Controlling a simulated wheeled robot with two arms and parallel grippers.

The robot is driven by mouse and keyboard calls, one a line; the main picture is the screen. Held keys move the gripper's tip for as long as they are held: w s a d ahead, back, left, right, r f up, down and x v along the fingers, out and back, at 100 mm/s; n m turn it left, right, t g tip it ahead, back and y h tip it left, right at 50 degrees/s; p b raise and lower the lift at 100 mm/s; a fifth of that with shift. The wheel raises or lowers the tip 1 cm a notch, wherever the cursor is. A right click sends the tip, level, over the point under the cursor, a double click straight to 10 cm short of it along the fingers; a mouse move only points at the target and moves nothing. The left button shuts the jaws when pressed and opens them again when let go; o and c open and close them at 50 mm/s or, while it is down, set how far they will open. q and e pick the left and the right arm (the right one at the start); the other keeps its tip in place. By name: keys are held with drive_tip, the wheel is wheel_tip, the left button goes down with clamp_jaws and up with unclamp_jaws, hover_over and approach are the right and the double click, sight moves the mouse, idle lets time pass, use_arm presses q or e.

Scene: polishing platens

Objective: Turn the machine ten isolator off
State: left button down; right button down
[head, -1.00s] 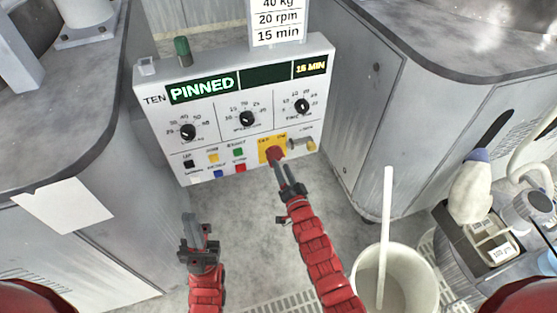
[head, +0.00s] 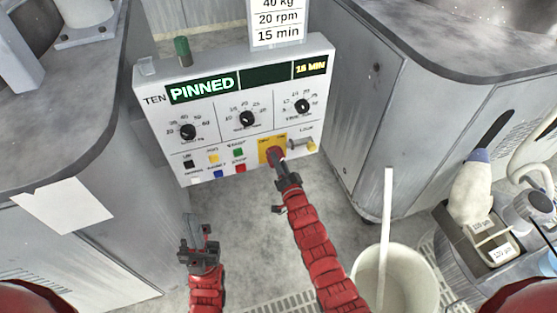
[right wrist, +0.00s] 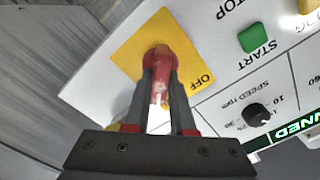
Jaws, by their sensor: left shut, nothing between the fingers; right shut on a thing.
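The machine TEN control panel (head: 150,121) stands between the grey cabinets, its display reading PINNED. The isolator is a red handle (right wrist: 154,58) on a yellow plate (right wrist: 133,62) marked OFF at the panel's lower right. My right gripper (head: 279,161) is shut on the red handle; in the right wrist view its two fingers lie either side of it. Which way the handle points is not clear, as the fingers cover much of it.
Coloured buttons, including START (right wrist: 253,37), and dials sit beside the isolator; a lock fitting (head: 302,145) is just right of it. A white bucket with a pole (head: 387,220) stands at lower right. Grey cabinets flank both sides.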

drive_tip(key=shift+n, duration=0.4)
drive_tip(key=n+b, duration=0.1)
drive_tip(key=n, duration=0.2)
drive_tip(key=shift+n, duration=0.4)
drive_tip(key=n+b, duration=0.2)
drive_tip(key=n, duration=0.2)
drive_tip(key=shift+a, duration=0.15)
drive_tip(key=n+b, duration=0.2)
drive_tip(key=n, duration=0.3)
drive_tip(key=shift+s+a, duration=0.1)
drive_tip(key=shift+a, duration=0.05)
drive_tip(key=shift+n+b, duration=0.85)
drive_tip(key=shift+n, duration=1.35)
drive_tip(key=c, duration=0.8)
unclamp_jaws()
drive_tip(key=shift+o, duration=0.2)
